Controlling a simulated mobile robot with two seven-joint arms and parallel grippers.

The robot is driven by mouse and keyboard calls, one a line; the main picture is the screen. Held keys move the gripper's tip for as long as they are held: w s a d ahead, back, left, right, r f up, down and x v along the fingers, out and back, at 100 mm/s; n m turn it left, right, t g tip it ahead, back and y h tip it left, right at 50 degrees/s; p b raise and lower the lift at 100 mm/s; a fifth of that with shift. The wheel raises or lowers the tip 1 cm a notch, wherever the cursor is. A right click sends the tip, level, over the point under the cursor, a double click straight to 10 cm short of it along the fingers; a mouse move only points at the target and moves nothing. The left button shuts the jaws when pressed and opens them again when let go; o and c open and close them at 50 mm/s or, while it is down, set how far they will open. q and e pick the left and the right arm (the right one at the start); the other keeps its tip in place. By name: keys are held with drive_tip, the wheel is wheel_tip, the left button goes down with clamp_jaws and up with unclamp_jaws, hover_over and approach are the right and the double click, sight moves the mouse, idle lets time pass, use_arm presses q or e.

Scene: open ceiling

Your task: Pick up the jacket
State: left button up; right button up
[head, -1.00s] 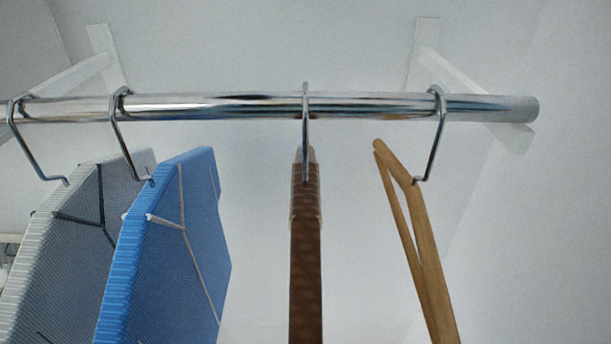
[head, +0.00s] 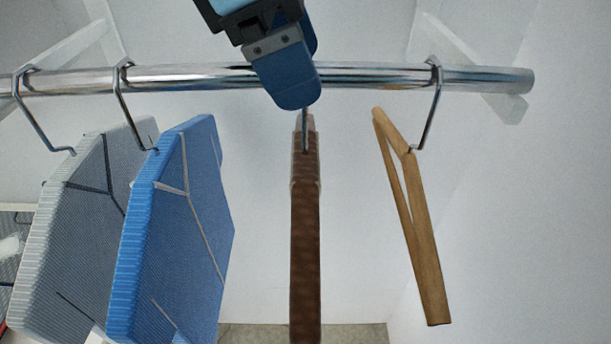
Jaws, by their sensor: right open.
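A brown jacket (head: 305,235) hangs edge-on from the metal rail in the middle of the head view. Its thin hook runs up to the rail, and the top of the hook is hidden behind my right gripper (head: 290,92). My right gripper comes in from the top, in front of the rail, with its blue fingers pointing down over the hook just above the jacket's collar. One finger largely covers the other. It is open, and I cannot tell whether the hook lies between the fingers. My left gripper is not in view.
A chrome rail (head: 400,78) on white brackets crosses the view. A blue garment (head: 180,240) and a grey garment (head: 75,235) hang at left. An empty wooden hanger (head: 425,240) hangs at right. Gaps separate the jacket from its neighbours.

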drive_tip(key=shift+w+d+f, duration=0.15)
drive_tip(key=shift+d+f, duration=0.05)
drive_tip(key=shift+f, duration=0.3)
drive_tip(key=shift+a, duration=0.1)
drive_tip(key=c, duration=0.3)
clamp_jaws()
drive_tip(key=shift+r, duration=0.15)
